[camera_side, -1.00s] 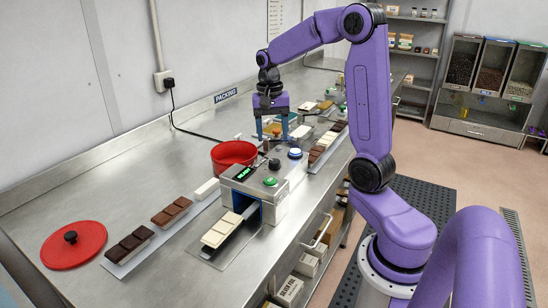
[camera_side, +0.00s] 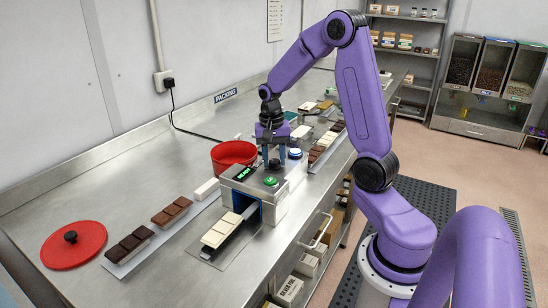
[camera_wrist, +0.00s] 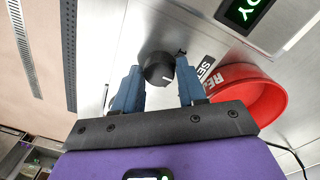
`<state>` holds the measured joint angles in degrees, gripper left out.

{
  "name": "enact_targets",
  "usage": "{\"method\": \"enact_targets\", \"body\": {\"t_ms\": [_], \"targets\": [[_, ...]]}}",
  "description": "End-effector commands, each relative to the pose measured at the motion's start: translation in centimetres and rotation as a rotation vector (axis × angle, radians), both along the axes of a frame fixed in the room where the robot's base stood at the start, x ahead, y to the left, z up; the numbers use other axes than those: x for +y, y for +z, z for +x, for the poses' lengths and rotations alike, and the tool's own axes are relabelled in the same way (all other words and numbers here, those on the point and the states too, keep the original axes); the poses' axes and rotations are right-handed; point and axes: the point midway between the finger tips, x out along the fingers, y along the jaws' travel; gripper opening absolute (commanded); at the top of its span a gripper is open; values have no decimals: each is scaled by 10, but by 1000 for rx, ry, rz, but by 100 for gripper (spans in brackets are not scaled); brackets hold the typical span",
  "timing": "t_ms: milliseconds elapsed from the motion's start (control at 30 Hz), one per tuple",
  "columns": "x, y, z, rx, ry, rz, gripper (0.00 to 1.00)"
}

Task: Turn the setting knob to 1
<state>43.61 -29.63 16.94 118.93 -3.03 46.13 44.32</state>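The setting knob (camera_wrist: 158,68) is black and round with a white pointer line, on top of the steel machine (camera_side: 240,190). In the wrist view it sits between the two blue fingers of my gripper (camera_wrist: 158,84). The fingers are apart, with gaps showing on both sides of the knob. In the side view my gripper (camera_side: 274,160) points down over the back of the machine, around the knob, which it mostly hides. The number the pointer marks cannot be read.
Chocolate bars (camera_side: 171,211) and a red lid (camera_side: 73,245) lie on the steel bench to the left.

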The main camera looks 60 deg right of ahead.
Motion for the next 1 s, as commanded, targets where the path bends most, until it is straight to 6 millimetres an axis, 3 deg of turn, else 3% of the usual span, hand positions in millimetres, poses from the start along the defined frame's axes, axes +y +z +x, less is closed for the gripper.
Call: {"method": "enact_targets", "body": {"t_ms": [33, 100, 567, 1000], "targets": [[0, 0, 0, 0, 0, 0, 23], [0, 0, 0, 0, 0, 0, 6], [1, 0, 0, 1, 95, -1, 7], [1, 1, 0, 0, 470, 0, 7]]}}
